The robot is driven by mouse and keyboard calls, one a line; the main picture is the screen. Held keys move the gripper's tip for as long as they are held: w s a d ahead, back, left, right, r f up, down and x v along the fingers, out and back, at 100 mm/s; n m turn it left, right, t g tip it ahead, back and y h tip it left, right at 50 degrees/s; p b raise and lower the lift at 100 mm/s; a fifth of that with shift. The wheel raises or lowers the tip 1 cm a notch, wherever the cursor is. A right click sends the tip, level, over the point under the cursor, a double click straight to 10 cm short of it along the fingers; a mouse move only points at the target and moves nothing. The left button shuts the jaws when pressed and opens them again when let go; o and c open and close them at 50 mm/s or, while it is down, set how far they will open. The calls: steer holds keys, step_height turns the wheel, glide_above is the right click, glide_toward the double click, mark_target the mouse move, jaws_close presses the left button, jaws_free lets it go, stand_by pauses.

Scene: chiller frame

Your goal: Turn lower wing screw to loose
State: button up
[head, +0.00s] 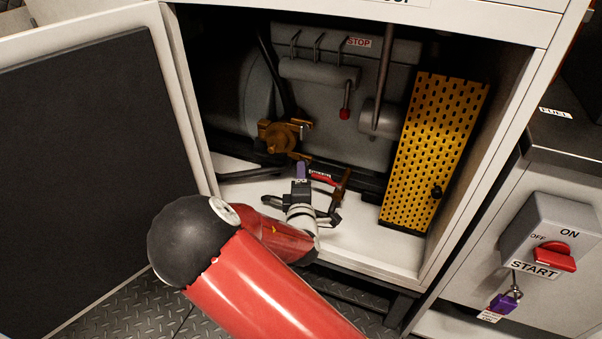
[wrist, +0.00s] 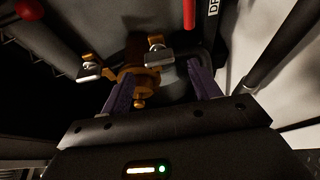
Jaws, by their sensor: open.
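An orange-brown fitting (head: 283,137) stands inside the open cabinet. In the wrist view, the fitting (wrist: 136,76) carries two silver wing screws, one at the left (wrist: 90,68) and one nearer the middle (wrist: 158,55). Judging by the red parts around them, the middle one appears to be the lower screw. My gripper (wrist: 164,84) is open, its purple fingers apart and pointing at the fitting. The lower screw is ahead, between the finger lines; I see no contact. In the head view my gripper (head: 301,169) is just below the fitting, and the lower screw is hard to make out.
A red handle (head: 322,178) lies close right of my gripper. A red knob (head: 345,113) hangs above right. A perforated yellow guard (head: 433,150) stands at the cabinet's right. The open door (head: 85,150) is at the left. The white cabinet floor (head: 370,240) has bare room.

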steer(key=s, duration=0.3)
steer(key=shift+s, duration=0.35)
steer(key=shift+d, duration=0.15)
steer(key=s+d+m+g, duration=0.2)
steer(key=d+m+g, duration=0.5)
steer(key=m, duration=0.4)
steer(key=s+d+r+m+g, duration=0.1)
steer(key=s+d+r+m, duration=0.1)
steer(key=s+r, duration=0.3)
steer(key=s+d+r+m+g, duration=0.2)
steer(key=s+d+r, duration=0.3)
steer(key=s, duration=0.6)
steer(key=s+d+r+m+g+h, duration=0.1)
steer(key=s+d+r+m+g, duration=0.1)
steer(key=s+r, duration=0.3)
steer(key=s+d+m, duration=0.1)
steer(key=s, duration=0.3)
steer(key=shift+d+r+m, duration=0.3)
steer(key=shift+d+r, duration=0.05)
